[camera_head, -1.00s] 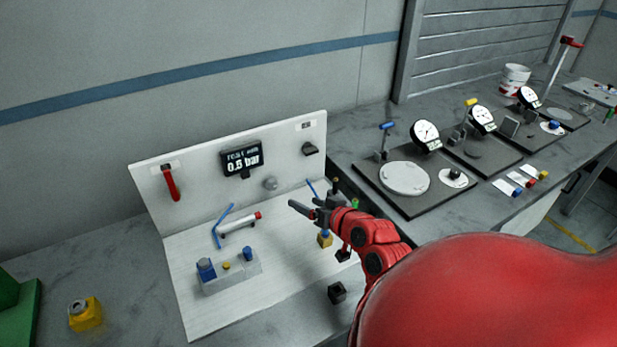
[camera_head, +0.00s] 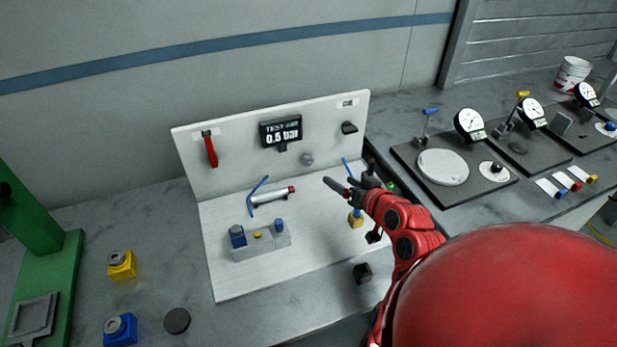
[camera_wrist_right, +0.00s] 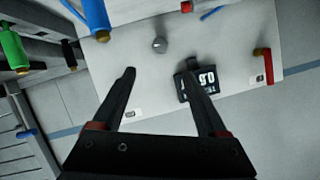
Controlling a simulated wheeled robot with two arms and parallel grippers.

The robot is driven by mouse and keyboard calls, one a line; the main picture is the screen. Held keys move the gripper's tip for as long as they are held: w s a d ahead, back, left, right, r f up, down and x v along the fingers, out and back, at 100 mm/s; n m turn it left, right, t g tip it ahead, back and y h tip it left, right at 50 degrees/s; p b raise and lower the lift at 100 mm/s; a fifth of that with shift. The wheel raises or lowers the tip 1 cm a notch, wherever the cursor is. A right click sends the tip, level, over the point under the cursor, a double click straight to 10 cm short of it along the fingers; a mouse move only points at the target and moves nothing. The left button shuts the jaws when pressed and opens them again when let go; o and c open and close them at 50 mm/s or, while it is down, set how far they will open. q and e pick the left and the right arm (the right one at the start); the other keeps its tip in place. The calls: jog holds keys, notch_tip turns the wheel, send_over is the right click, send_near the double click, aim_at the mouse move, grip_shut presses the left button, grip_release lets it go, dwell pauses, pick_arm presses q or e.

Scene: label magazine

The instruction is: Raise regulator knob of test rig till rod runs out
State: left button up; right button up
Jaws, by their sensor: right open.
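The test rig is a white board (camera_head: 230,275) with an upright back panel. Its display (camera_head: 281,133) reads 0.5 bar. A round grey knob (camera_head: 307,159) sits below the display, and a black knob (camera_head: 349,128) is at the panel's upper right; I cannot tell which is the regulator knob. A grey cylinder (camera_head: 268,197) with a red end lies on the board; no long rod shows out of it. My right gripper (camera_head: 338,183) is open and empty in front of the panel, apart from the grey knob. That knob also shows in the wrist view (camera_wrist_right: 159,45), just beyond the fingertips.
A red handle (camera_head: 210,149) hangs at the panel's left. A grey block (camera_head: 262,242) with blue and yellow parts stands on the board. Black plates with dial gauges (camera_head: 469,124) stand right. Yellow (camera_head: 121,266) and blue (camera_head: 120,329) blocks and a green stand (camera_head: 52,280) are left.

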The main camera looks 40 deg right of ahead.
jog(key=a+f+m+t+p, duration=0.1)
jog(key=f+m+p, duration=0.1)
jog(key=m, duration=0.5)
jog(key=a+f+m+t+h+p, duration=0.1)
jog(key=m, duration=0.6)
jog(key=s+a+f+m+t+p, duration=0.1)
jog(key=f+m+p, duration=0.1)
jog(key=m, duration=0.5)
jog(key=shift+f+m+t+h+p, duration=0.3)
jog(key=shift+h, duration=0.1)
jog(key=m, duration=0.2)
jog(key=f+m+h, duration=0.1)
jog(key=shift+m, duration=0.4)
jog(key=p, duration=0.3)
send_near(309, 162)
jog(key=x, duration=0.8)
jog(key=shift+w+f, duration=0.15)
jog(key=shift+w, duration=0.1)
jog(key=shift+c, duration=0.2)
